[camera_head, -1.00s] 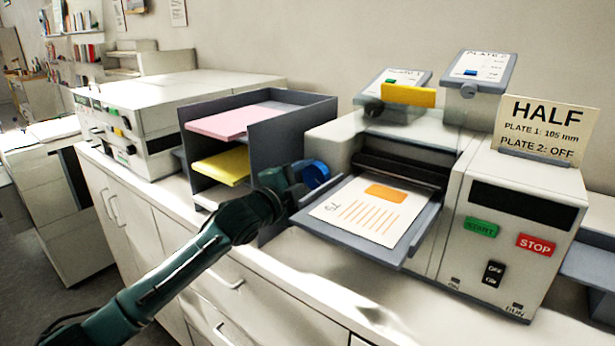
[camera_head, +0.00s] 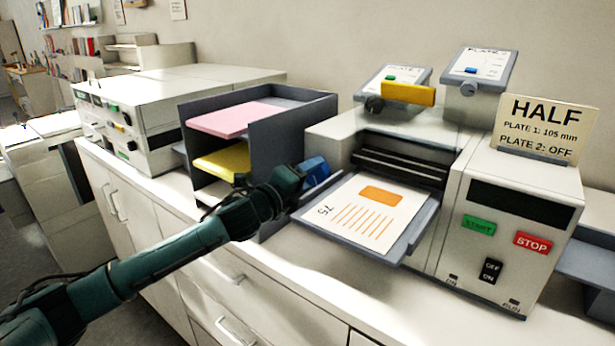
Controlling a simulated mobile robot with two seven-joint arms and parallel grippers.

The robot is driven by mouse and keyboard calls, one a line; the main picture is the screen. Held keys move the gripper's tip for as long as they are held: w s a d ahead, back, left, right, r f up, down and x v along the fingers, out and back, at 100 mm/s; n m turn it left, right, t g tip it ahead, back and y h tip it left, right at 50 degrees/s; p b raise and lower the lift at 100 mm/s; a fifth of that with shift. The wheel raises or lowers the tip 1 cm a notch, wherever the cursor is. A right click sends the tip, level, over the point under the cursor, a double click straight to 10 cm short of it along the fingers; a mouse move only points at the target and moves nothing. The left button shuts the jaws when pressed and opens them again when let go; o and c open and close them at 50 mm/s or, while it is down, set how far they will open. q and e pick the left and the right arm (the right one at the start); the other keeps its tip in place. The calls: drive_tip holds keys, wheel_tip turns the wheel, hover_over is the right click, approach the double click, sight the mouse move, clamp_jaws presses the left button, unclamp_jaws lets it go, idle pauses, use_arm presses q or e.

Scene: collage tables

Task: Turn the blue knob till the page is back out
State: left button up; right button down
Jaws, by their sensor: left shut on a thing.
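The blue knob (camera_head: 316,170) is on the left side of the grey-white folding machine, beside its feed opening. My left gripper (camera_head: 300,174) is at the knob and shut on it; its fingertips are partly hidden by the wrist. The page (camera_head: 367,215) lies flat on the grey tray (camera_head: 408,249) in front of the machine. It has an orange block, orange lines and a number that looks like 75. Its far edge lies in front of the dark rollers (camera_head: 400,168). My right gripper is not in view.
The machine's panel has a green START button (camera_head: 478,225), a red STOP button (camera_head: 533,241) and a black switch (camera_head: 490,271). A HALF sign (camera_head: 541,128) stands on top. A dark paper rack (camera_head: 290,128) with pink and yellow sheets stands close behind my left arm.

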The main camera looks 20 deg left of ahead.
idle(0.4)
use_arm(q)
drive_tip(key=o, duration=1)
drive_tip(key=shift+s, duration=0.1)
drive_tip(key=b+v, duration=0.3)
drive_tip(key=v, duration=1)
drive_tip(key=shift+b, duration=0.35)
drive_tip(key=shift+r, duration=0.1)
